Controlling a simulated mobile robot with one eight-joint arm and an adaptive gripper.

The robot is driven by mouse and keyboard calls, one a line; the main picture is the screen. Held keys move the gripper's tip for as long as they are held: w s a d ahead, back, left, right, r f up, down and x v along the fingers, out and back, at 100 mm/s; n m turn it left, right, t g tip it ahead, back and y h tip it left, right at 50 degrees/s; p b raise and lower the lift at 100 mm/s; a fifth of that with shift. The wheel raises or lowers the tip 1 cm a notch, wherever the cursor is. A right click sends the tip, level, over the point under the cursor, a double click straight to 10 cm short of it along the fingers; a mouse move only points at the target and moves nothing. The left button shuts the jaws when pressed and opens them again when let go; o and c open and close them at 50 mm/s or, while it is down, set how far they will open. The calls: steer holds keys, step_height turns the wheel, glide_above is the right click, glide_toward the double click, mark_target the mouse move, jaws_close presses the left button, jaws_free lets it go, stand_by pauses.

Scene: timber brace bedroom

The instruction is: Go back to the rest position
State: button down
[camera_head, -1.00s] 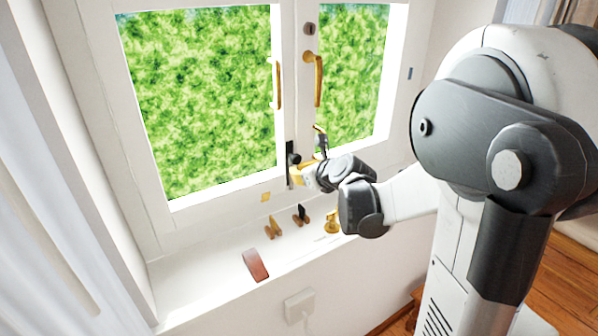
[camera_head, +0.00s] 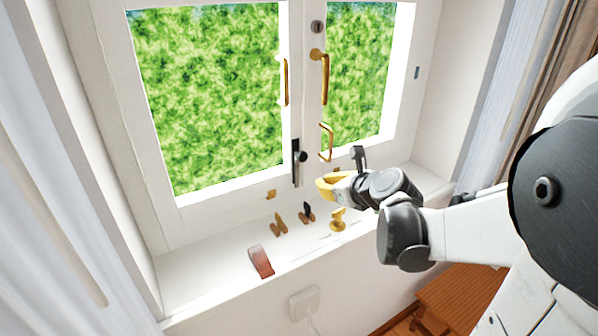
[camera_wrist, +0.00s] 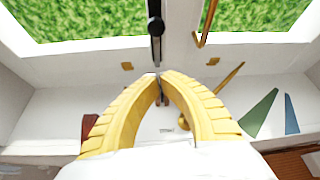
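My gripper (camera_head: 324,188) is in front of the window above the sill, to the right of and below the black latch (camera_head: 297,160). In the wrist view, its two yellow fingers (camera_wrist: 160,76) curve together and their tips meet, with nothing seen held between them. The latch (camera_wrist: 156,28) shows beyond the fingertips there, apart from them. The arm reaches in from the right, bent at the wrist.
The window has brass handles (camera_head: 324,75) and a lower brass loop (camera_head: 326,142). On the sill (camera_head: 200,275) stand a red-brown wedge (camera_head: 262,262), small wooden pieces (camera_head: 278,225), a dark-topped piece (camera_head: 306,214) and a brass piece (camera_head: 338,220). A wooden stool (camera_head: 455,300) is at lower right.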

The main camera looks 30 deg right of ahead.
stand_by(0.4)
steer(key=s+a+f+n+g+y+b, duration=0.15)
steer(key=s+a+n, duration=0.25)
steer(key=a+n, duration=0.45)
steer(key=s+a+f+n+g+b, duration=0.2)
steer(key=s+a+f+n, duration=0.15)
steer(key=a+n, duration=0.5)
steer(key=s+a+f+n+g+b, duration=0.1)
steer(key=s+n, duration=0.4)
steer(key=n, duration=0.3)
steer(key=s+a+f+n+g+h+b, duration=0.1)
steer(key=s+f+n, duration=0.1)
steer(key=s+n, duration=0.3)
steer(key=n, duration=0.4)
steer(key=shift+s+a+f+b, duration=0.2)
steer(key=shift+f+b, duration=0.05)
steer(key=shift+b, duration=0.15)
